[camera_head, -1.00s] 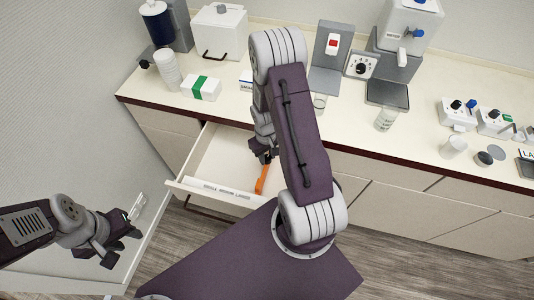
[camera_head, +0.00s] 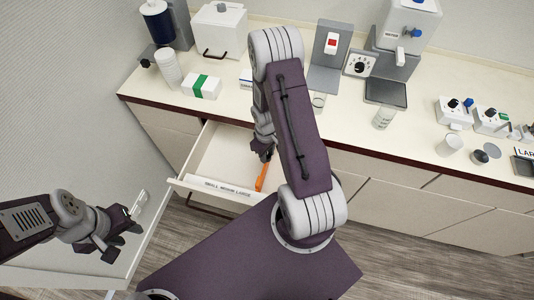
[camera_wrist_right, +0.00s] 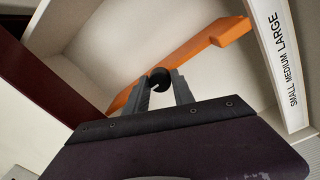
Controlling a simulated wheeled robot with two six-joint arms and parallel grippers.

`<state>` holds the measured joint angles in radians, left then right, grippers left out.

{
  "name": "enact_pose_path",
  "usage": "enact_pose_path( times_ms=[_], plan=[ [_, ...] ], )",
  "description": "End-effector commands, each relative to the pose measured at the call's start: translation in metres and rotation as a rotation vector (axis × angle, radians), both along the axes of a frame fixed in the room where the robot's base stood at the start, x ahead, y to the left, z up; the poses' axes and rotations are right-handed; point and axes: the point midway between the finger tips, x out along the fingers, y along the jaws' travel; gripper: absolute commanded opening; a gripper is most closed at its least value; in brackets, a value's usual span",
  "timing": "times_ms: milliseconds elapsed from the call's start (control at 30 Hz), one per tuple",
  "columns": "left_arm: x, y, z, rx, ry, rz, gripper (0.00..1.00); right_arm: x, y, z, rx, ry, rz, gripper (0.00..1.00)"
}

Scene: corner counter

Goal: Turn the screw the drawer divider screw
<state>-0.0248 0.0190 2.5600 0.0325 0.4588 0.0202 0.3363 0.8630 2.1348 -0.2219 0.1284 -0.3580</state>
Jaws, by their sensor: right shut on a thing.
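The drawer (camera_head: 218,158) stands open below the counter, with a strip reading small, medium, large (camera_head: 222,188) on its front. An orange divider (camera_head: 262,178) lies across part of it; it also shows in the right wrist view (camera_wrist_right: 208,41). A dark round screw (camera_wrist_right: 159,77) sits at the divider. My right gripper (camera_wrist_right: 160,86) is shut on the screw, one finger on each side. In the head view my right gripper (camera_head: 265,154) is partly hidden by my arm. My left gripper (camera_head: 122,240) is open and empty, left of the drawer.
The counter above holds a white box with a green band (camera_head: 201,87), a stack of white cups (camera_head: 168,69), a white lidded container (camera_head: 218,30) and several devices at the right. A wall (camera_head: 60,110) stands close on the left. The closed drawer fronts (camera_head: 400,192) continue right.

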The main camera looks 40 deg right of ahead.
Motion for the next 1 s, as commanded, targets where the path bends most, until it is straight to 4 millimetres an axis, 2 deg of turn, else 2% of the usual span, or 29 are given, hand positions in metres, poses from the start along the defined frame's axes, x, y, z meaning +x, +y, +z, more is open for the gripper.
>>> enact_pose_path(
  times_ms=[67,100,167,500,800,1000],
  plan=[
    [0.000,0.000,0.000,0.000,0.000,0.000,0.36,0.000,0.000,0.000,0.000,-0.001,0.002,0.00],
    [0.000,0.000,0.000,0.000,0.000,0.000,0.36,0.000,0.000,0.000,0.000,-0.001,0.002,0.38],
    [0.000,0.000,0.000,0.000,0.000,0.000,0.36,0.000,0.000,0.000,0.000,0.000,0.001,0.52],
    [0.000,0.000,0.002,0.000,0.000,0.000,0.36,0.000,0.000,0.005,-0.001,-0.001,-0.001,0.52],
    [0.000,0.000,0.009,0.000,0.000,0.000,0.36,0.001,0.002,0.067,-0.002,-0.006,-0.001,0.52],
    [0.000,0.000,0.009,0.000,0.000,0.000,0.36,0.000,0.003,0.089,0.000,-0.002,0.000,0.52]
  ],
)
